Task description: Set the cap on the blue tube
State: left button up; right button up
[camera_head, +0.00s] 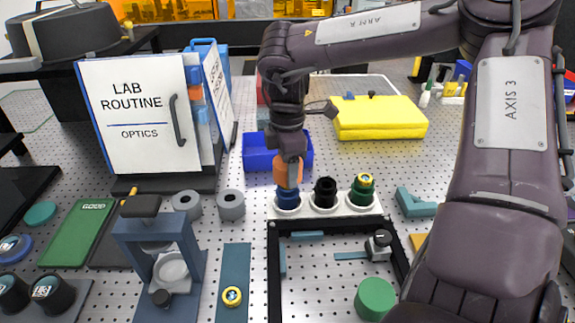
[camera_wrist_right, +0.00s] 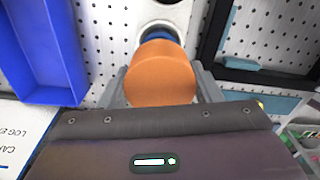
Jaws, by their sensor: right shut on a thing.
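My right gripper (camera_head: 290,178) is shut on an orange cap (camera_head: 281,167), directly above the blue tube (camera_head: 287,198). The blue tube stands in the left hole of a white rack (camera_head: 344,207). In the right wrist view the orange cap (camera_wrist_right: 160,76) sits between the two fingers (camera_wrist_right: 161,88) and hides most of the blue tube (camera_wrist_right: 157,34). I cannot tell whether the cap touches the tube's top. My left gripper is not in view.
A black tube (camera_head: 325,191) and a green tube (camera_head: 362,192) with a gold ring stand in the same rack. A blue bin (camera_head: 262,158) is close behind. A yellow case (camera_head: 378,119) lies farther back, and a black frame (camera_head: 273,265) lies in front.

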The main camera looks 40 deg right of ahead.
jog(key=shift+f+b, duration=1.65)
jog(key=shift+f, duration=0.3)
jog(key=o, duration=1)
notch_tip(320, 180, up, 8)
jog(key=shift+f, duration=0.1)
